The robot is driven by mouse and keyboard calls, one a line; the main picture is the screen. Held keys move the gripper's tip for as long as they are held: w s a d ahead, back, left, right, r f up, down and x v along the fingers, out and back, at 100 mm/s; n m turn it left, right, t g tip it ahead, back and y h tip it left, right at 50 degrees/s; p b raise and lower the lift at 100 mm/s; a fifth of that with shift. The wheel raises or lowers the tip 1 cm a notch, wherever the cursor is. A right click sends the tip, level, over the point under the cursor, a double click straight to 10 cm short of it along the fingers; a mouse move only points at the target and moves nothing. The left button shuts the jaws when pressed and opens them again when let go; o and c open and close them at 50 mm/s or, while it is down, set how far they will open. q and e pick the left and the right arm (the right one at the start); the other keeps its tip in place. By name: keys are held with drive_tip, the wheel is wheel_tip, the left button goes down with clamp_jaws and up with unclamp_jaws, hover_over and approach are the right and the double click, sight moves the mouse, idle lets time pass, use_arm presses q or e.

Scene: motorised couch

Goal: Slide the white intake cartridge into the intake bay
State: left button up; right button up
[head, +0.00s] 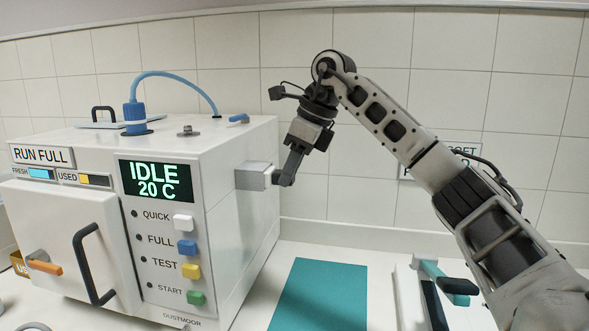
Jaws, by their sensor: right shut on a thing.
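The white machine (228,265) stands at the left with its right side facing my right arm. My right gripper (278,177) is shut on the cartridge's outer end, pointing left at the machine. The cartridge's inner end meets the machine's side in the picture; I cannot tell how deep it sits. My left gripper is not in view.
The machine's front has a black door handle (92,264), an orange-tipped latch (45,267) and a display reading IDLE 20 C (157,181). A blue hose (175,74) arches above it. A teal mat (320,297) lies bare on the counter, left of a white holder (408,292).

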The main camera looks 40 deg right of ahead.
drive_tip(key=shift+w+a, duration=0.3)
drive_tip(key=shift+w, duration=0.1)
drive_tip(key=o, duration=1.1)
drive_tip(key=shift+c, duration=0.2)
drive_tip(key=v, duration=1.6)
